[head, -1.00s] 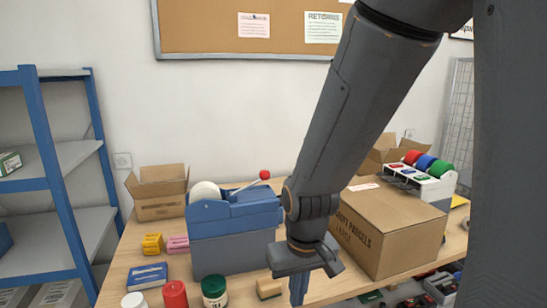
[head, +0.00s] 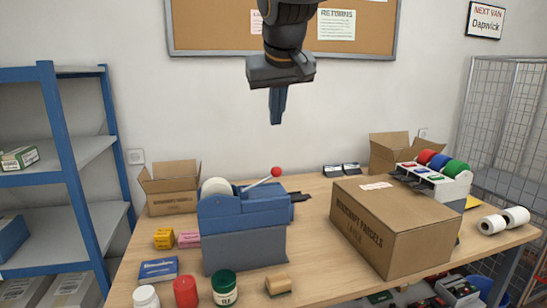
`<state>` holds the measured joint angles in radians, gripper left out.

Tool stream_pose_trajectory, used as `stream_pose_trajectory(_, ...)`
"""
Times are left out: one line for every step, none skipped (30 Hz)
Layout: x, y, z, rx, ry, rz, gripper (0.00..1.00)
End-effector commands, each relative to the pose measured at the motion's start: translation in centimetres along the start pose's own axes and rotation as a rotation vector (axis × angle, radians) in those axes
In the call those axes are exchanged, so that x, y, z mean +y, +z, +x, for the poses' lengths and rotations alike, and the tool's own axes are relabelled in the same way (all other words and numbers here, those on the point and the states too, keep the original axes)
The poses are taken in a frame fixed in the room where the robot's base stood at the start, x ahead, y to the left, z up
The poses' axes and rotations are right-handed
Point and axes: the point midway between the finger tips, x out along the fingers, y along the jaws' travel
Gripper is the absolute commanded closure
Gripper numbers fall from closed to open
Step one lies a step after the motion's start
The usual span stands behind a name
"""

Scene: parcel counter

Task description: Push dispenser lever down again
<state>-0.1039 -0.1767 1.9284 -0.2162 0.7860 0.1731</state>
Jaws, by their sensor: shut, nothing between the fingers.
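The blue tape dispenser (head: 243,213) stands on a grey block (head: 244,250) at the left middle of the table, with a white roll (head: 215,188) at its left end. Its lever (head: 258,183) slants up to the right and ends in a red knob (head: 276,172). The lever is raised. My gripper (head: 277,120) points down in the air above the dispenser in the picture, against the wall, clear of the knob. Its blue fingers are together and hold nothing.
A large carton (head: 395,225) stands right of the dispenser, with a rack of coloured rolls (head: 435,175) behind it. Jars, including a green-lidded one (head: 224,287), and a wood-handled block (head: 278,284) line the front. An open box (head: 172,192) stands behind left.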

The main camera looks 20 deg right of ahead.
Motion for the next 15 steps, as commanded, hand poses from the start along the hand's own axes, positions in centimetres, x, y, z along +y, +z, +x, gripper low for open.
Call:
stream_pose_trajectory(0.0,0.1,0.1,-0.001,0.000,0.000,1.00)
stream_pose_trajectory(0.0,0.1,0.1,-0.001,0.000,0.000,1.00)
stream_pose_trajectory(0.0,0.1,0.1,-0.002,0.000,0.000,1.00)
stream_pose_trajectory(0.0,0.1,0.1,-0.002,0.000,0.000,1.00)
stream_pose_trajectory(0.0,0.1,0.1,-0.002,0.000,0.000,1.00)
stream_pose_trajectory(0.0,0.1,0.1,-0.002,-0.001,0.000,1.00)
stream_pose_trajectory(0.0,0.1,0.2,-0.002,-0.001,0.000,1.00)
stream_pose_trajectory(0.0,0.1,0.3,-0.003,0.000,0.000,1.00)
stream_pose_trajectory(0.0,0.1,0.5,-0.004,0.000,0.000,1.00)
stream_pose_trajectory(0.0,0.1,0.7,-0.005,0.000,0.000,1.00)
stream_pose_trajectory(0.0,0.2,1.0,-0.006,0.000,0.000,1.00)
stream_pose_trajectory(0.0,0.2,1.5,-0.007,0.000,0.000,1.00)
stream_pose_trajectory(0.0,0.2,1.9,-0.006,0.000,0.000,1.00)
stream_pose_trajectory(0.0,0.2,2.3,-0.007,0.000,0.000,1.00)
stream_pose_trajectory(0.0,0.2,3.0,-0.007,0.000,0.000,1.00)
